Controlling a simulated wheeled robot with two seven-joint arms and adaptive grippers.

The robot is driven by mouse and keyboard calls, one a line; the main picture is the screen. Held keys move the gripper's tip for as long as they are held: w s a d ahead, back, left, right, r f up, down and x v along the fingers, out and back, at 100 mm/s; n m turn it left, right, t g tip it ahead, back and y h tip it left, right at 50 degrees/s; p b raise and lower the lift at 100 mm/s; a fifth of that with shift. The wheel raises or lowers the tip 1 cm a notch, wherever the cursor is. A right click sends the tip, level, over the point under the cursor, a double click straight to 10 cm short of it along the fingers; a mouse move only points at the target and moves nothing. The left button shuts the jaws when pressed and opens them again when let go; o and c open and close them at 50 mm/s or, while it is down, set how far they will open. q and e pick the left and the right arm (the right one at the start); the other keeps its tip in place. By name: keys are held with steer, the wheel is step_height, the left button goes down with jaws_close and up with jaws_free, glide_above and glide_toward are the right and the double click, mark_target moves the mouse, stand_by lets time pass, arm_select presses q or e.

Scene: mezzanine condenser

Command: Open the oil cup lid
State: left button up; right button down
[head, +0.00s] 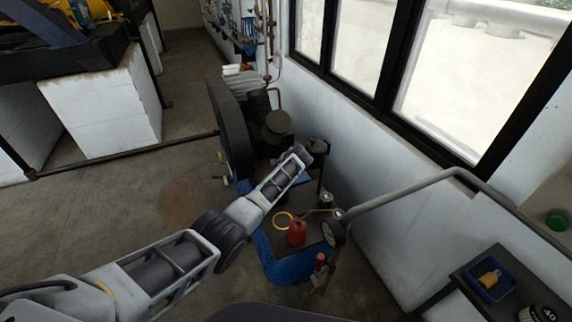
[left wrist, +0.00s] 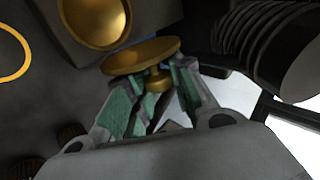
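The oil cup (left wrist: 95,18) shows at the top of the left wrist view as a round brass bowl set in a dark block. Its brass lid (left wrist: 135,55) is off the opening, tilted nearly edge-on, with its small knob (left wrist: 158,79) towards me. My left gripper (left wrist: 160,88) has its green-padded fingers on either side of the knob and appears shut on it. In the head view the left gripper (head: 304,153) is beside the dark compressor machinery (head: 276,124); the cup and lid are not distinguishable there. My right gripper is not in view.
A red oil can (head: 297,232) and a yellow ring (head: 283,220) are on the blue-edged base below my left arm. A cart handle (head: 420,190) runs along the right. A blue tray (head: 490,287) sits on a dark shelf. Open floor lies at left.

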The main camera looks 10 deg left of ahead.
arm_select(q)
steer(key=o, duration=0.4)
steer(key=shift+s+d+r, duration=0.1)
steer(key=shift+r, duration=0.05)
steer(key=shift+v, duration=5.8)
